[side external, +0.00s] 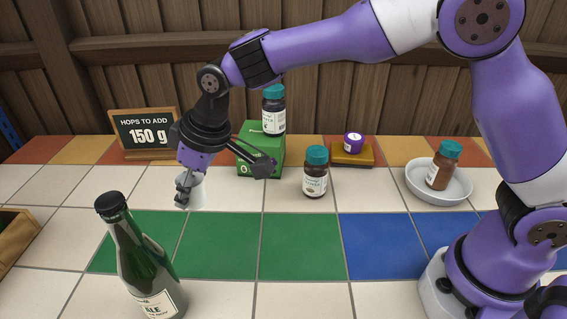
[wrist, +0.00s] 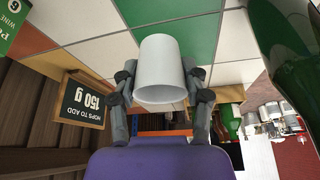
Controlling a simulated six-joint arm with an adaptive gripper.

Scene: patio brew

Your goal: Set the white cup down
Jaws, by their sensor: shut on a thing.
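The white cup (wrist: 161,62) is held between the two fingers of my gripper (wrist: 160,98) in the wrist view. My gripper is shut on it, with one finger on each side. In the side view the white cup (side external: 197,192) is partly hidden behind my gripper (side external: 184,190). It is over the tiled counter, near the white tiles left of centre and behind the green tiles. I cannot tell whether the cup's base touches the counter.
A green ale bottle (side external: 140,262) stands at the front left. A hops sign (side external: 146,131), a green box (side external: 262,160) bearing a jar (side external: 273,112), another jar (side external: 315,175), and a white bowl (side external: 462,191) stand behind. The green tiles (side external: 300,245) are clear.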

